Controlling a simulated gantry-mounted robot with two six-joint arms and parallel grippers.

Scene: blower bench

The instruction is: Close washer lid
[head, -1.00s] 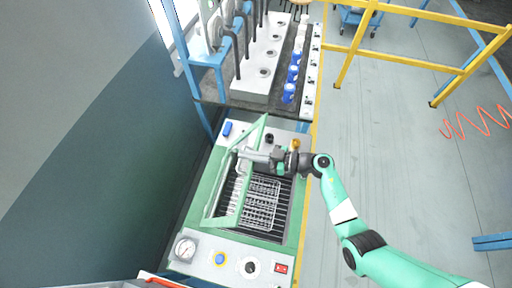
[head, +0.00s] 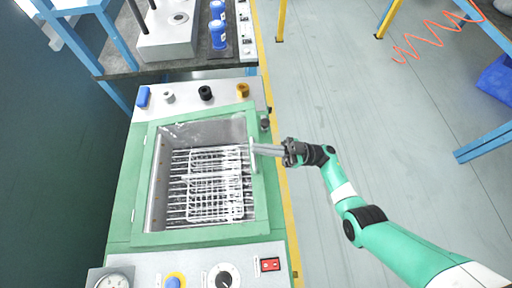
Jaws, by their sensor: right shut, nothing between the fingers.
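The washer (head: 120,228) is a green bench unit with a basin holding a wire basket (head: 213,190), seen in the head view. Its lid (head: 200,236), a green frame with a clear window, lies flat or nearly flat over the basin; I cannot tell whether it is fully seated. The basket shows through the window. A pale handle (head: 252,158) stands at the lid's right edge. My left gripper is not in view.
The front panel has a gauge (head: 113,281), a dial (head: 224,277) and a red switch (head: 270,265). Several small knobs and a blue block (head: 143,97) sit along the back. A bench with blue bottles (head: 218,34) stands behind. Floor to the right is open.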

